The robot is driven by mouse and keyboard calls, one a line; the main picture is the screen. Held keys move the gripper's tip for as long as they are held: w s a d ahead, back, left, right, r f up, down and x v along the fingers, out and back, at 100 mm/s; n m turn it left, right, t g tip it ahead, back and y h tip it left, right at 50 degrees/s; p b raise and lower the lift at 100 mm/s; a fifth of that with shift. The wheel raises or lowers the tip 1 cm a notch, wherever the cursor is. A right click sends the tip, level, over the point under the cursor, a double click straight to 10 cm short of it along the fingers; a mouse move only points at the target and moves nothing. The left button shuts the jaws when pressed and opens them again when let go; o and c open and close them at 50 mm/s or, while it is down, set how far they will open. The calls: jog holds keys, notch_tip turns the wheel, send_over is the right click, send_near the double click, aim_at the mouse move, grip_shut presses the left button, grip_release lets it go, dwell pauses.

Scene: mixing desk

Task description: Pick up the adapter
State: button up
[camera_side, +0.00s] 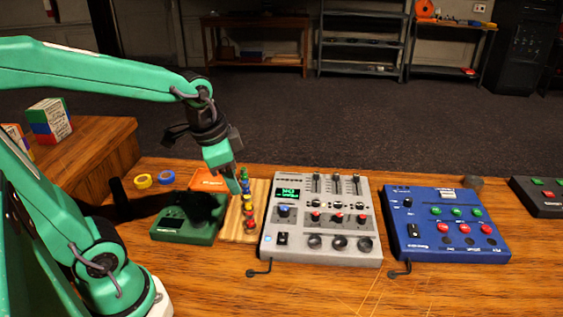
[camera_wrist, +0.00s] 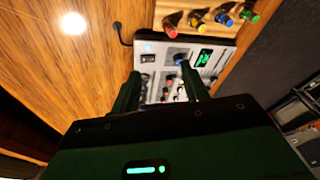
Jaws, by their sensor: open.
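Several small coloured plugs stand in a row on a wooden board (camera_side: 235,228) in the side view; I cannot tell which one, if any, is the adapter. Among them are a red plug (camera_side: 250,225) at the near end and a yellow one (camera_side: 246,198). My gripper (camera_side: 236,186) is open and empty, close to the far part of the row. Its two fingers (camera_wrist: 159,70) stand apart.
A grey mixer (camera_side: 366,248) stands right of the board and shows between my fingers in the wrist view. A blue mixer (camera_side: 420,258) is farther right. A green device (camera_side: 172,234) lies left of the board, with tape rolls (camera_side: 143,181) behind it.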

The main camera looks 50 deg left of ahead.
aim_at(250, 213)
jog(key=w+a+f+m+g, duration=0.1)
jog(key=w+f+m, duration=0.1)
jog(key=f, duration=0.1)
jog(key=w+a+f+m+g, duration=0.1)
jog(key=w+f+m, duration=0.1)
jog(key=f, duration=0.1)
jog(key=w+a+f+m+g, duration=0.1)
jog(key=f+m, duration=0.1)
jog(key=f, duration=0.2)
jog(key=shift+w+a, duration=0.1)
jog(key=shift+w, duration=0.3)
jog(key=shift+f, duration=1.3)
jog(key=shift+f, duration=2.6)
grip_shut()
